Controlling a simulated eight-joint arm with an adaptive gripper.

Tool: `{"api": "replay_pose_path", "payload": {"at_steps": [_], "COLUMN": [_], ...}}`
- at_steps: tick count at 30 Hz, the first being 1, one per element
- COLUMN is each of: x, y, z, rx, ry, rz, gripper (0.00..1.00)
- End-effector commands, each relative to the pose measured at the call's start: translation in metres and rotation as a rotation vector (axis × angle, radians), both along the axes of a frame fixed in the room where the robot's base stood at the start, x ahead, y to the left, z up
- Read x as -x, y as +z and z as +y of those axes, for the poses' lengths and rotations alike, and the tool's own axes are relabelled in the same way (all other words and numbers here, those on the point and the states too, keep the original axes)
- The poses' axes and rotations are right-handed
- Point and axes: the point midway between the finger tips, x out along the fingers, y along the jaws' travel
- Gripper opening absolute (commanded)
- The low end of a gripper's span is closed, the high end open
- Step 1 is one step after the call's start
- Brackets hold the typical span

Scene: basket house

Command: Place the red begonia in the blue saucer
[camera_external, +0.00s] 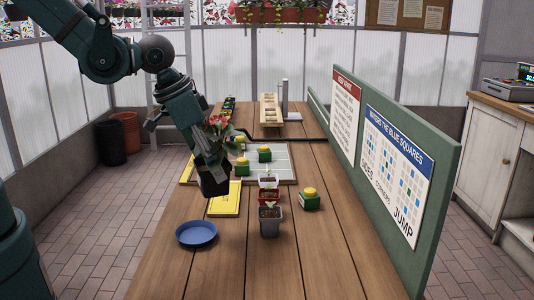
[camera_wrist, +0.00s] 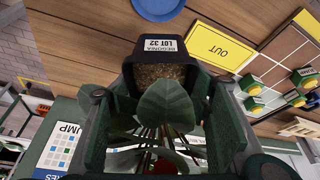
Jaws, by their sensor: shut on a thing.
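The red begonia (camera_external: 217,127), with red flowers and green leaves, is held above the table in my gripper (camera_external: 207,157). In the wrist view my gripper's two fingers stand on either side of its dark square pot (camera_wrist: 160,73), labelled "BEGONIA LOT 32", with large leaves (camera_wrist: 163,103) between them. The pot is tilted and its base seems clear of the table. The blue saucer (camera_external: 196,234) lies empty on the near left of the table, below and nearer the camera than the pot. Its edge also shows in the wrist view (camera_wrist: 158,8).
A yellow "OUT" card (camera_external: 224,199) lies behind the saucer. A green sign board (camera_external: 398,165) bounds the right side. Table around the saucer is clear.

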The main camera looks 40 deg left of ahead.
Motion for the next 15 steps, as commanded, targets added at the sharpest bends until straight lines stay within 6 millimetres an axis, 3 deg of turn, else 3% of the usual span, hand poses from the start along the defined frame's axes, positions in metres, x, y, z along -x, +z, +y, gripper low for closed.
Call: {"api": "replay_pose_path", "payload": {"at_steps": [6,15], "x": [0.037,0.056], "y": [-0.007,-0.011], "z": [0.012,0.019], "rx": [0.0,0.001], "ry": [0.011,0.017], "rz": [-0.002,-0.003], "gripper": [0.34,0.34]}}
